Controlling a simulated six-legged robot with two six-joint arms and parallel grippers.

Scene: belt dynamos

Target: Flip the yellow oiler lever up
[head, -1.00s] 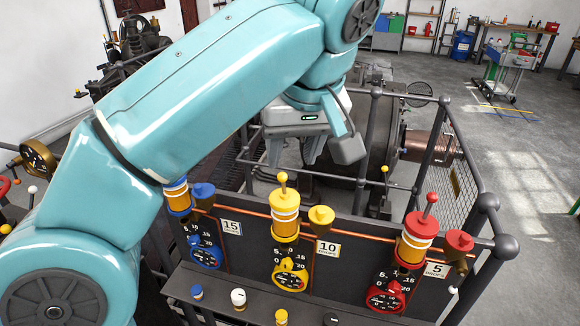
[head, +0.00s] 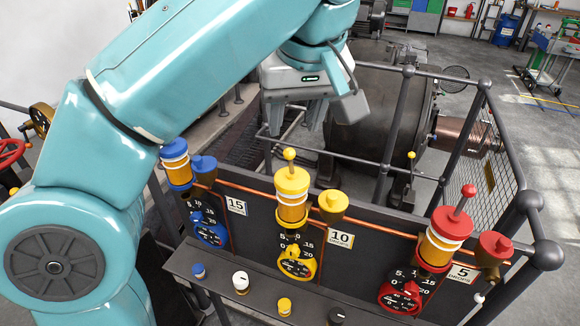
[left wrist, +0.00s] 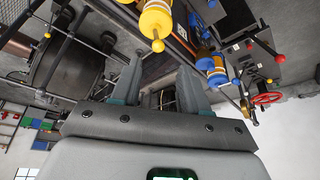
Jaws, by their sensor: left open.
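The yellow oiler (head: 292,194) stands on the dark panel between the blue and red ones. Its lever, a short stem with a yellow ball (head: 289,154), shows at the cap's top; its exact tilt is hard to tell. In the left wrist view the yellow oiler (left wrist: 155,20) is at the top, with its lever ball (left wrist: 158,46) just beyond the fingertips. My left gripper (head: 298,118) is open and empty, behind and above the yellow oiler in the head view. In the left wrist view the gripper (left wrist: 160,72) has its fingers spread apart. My right gripper is not in view.
The red oiler (head: 441,240) has a taller raised lever. A yellow cup (head: 332,205) sits beside the yellow oiler. A copper pipe (head: 380,228) crosses the panel. Railings (head: 399,120) and a dark machine (head: 365,110) stand behind.

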